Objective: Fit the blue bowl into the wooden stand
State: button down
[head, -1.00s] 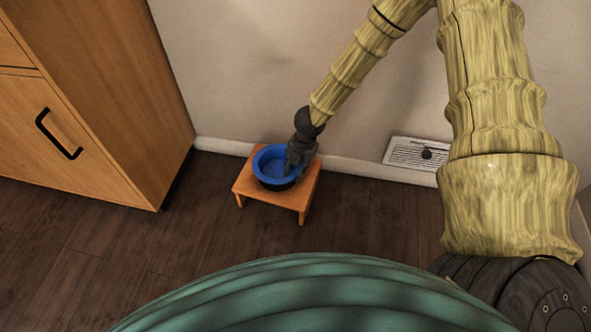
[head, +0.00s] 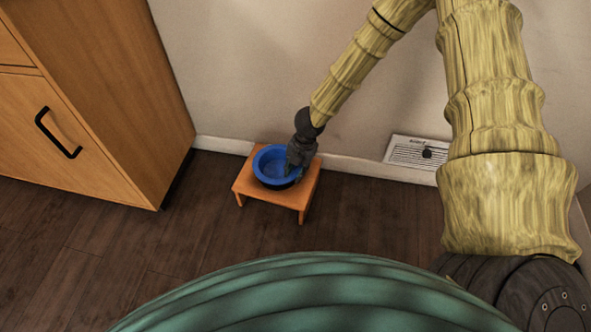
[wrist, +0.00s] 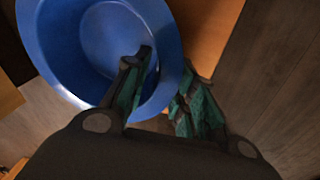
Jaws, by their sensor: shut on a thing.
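The blue bowl (head: 272,161) is at the wooden stand (head: 243,186), a small orange-brown stool-like piece on the floor by the wall. The bowl looks upright and over the middle of the stand's top; I cannot tell whether it is fully seated. My gripper (head: 295,165) comes down at the bowl's right side. In the wrist view my gripper (wrist: 158,105) has one finger inside the bowl (wrist: 110,40) and the other outside, shut on its rim. Part of the stand's top (wrist: 205,30) shows beside the bowl. The bowl's underside is hidden.
A wooden cabinet (head: 95,90) with a black handle stands at the left. A white floor vent (head: 410,152) is at the wall's base on the right. The dark wood floor (head: 200,250) around the stand is clear.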

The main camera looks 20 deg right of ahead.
jog(key=shift+f+b, duration=0.75)
jog(key=shift+f, duration=0.5)
jog(key=c, duration=1.1)
grip_release()
jog(key=shift+r, duration=0.1)
notch_tip(320, 180, up, 12)
jog(key=d, duration=0.2)
jog(key=shift+s, duration=0.25)
jog(key=shift+f, duration=0.2)
